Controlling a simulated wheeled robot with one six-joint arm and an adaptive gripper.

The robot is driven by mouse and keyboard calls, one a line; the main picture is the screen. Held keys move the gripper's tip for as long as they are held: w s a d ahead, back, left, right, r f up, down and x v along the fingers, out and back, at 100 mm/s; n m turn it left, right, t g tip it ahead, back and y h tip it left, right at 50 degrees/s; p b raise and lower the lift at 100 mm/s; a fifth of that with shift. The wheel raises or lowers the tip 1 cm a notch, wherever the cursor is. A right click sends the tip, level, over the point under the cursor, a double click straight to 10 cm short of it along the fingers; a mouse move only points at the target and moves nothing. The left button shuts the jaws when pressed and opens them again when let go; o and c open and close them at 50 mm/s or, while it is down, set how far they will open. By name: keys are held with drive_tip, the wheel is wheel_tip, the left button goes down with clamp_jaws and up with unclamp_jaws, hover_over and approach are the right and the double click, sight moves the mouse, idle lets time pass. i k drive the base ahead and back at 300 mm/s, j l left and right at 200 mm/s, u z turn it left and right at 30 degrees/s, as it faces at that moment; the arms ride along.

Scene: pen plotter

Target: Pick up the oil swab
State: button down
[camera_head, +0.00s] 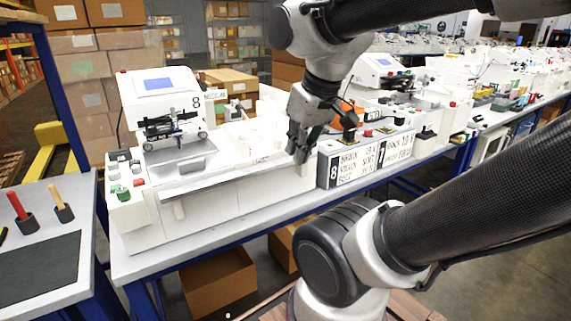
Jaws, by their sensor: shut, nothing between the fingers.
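No item is plainly recognisable as the oil swab. Two handled tools stand in dark holders on the small left table: a red-handled tool (17,206) and a tan-handled tool (57,197); I cannot tell whether either is the swab. My gripper (298,152) is shut and empty. It points down at the right end of the white pen plotter (215,205), in front of its upper deck, far to the right of the handled tools. Whether it touches the plotter cannot be told. The area behind my gripper is partly hidden.
A dark mat (42,268) lies on the left table (85,210). A gap separates this table from the plotter bench (140,268). Black-and-white label boxes (350,164) stand right of my gripper, with more machines beyond. An open cardboard box (218,282) sits under the bench.

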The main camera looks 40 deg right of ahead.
sight(52, 187)
drive_tip(key=i+j+z, duration=0.15)
drive_tip(key=j+z, duration=0.25)
drive_tip(key=j, duration=1.45)
drive_tip(key=k+j+z, duration=0.1)
drive_tip(key=j+z, duration=0.25)
drive_tip(key=j, duration=1.5)
